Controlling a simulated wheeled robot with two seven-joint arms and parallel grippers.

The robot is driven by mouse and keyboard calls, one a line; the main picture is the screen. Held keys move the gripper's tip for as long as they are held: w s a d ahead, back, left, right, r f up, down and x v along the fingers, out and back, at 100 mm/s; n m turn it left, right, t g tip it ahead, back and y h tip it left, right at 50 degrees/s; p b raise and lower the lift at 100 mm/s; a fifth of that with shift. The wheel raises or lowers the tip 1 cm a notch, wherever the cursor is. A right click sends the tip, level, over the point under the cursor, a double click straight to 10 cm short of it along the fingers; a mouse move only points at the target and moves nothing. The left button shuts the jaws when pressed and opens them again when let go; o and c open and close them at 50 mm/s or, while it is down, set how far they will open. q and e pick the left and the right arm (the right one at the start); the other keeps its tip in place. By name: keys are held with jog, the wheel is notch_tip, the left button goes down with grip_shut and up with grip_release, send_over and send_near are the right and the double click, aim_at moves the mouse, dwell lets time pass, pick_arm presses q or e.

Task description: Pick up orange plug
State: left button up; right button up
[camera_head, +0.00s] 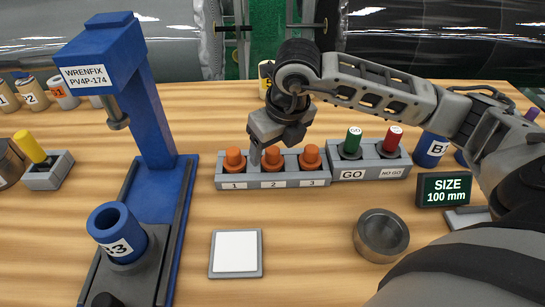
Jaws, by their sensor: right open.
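Three orange plugs stand upright in a grey rack (222,184) with slots labelled 1, 2 and 3. Plug 1 (235,159) is at the left, plug 2 (273,160) in the middle, plug 3 (311,157) at the right. My right gripper (262,153) is open and points down over the rack. One finger hangs between plugs 1 and 2 in the picture. The gripper partly covers the top of plug 2, and I cannot tell whether it touches a plug. My left gripper is out of view.
A blue press (150,120) holding a blue roll (118,232) stands at the left. A GO/NO GO gauge rack (368,172) adjoins the plug rack. A white pad (236,252), a metal cup (381,234) and a size sign (444,189) stand nearer. Bare table lies in front of the rack.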

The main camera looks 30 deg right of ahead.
jog(key=shift+x, duration=1.15)
jog(key=c, duration=1.1)
jog(key=shift+r, duration=0.45)
notch_tip(320, 180, up, 3)
jog(key=shift+f+b, duration=0.25)
jog(key=shift+b, duration=0.3)
jog(key=s+a+r, duration=0.9)
jog(key=a, duration=0.1)
jog(key=shift+s+r+p, duration=0.3)
jog(key=shift+s+r, duration=0.05)
jog(key=shift+s, duration=0.05)
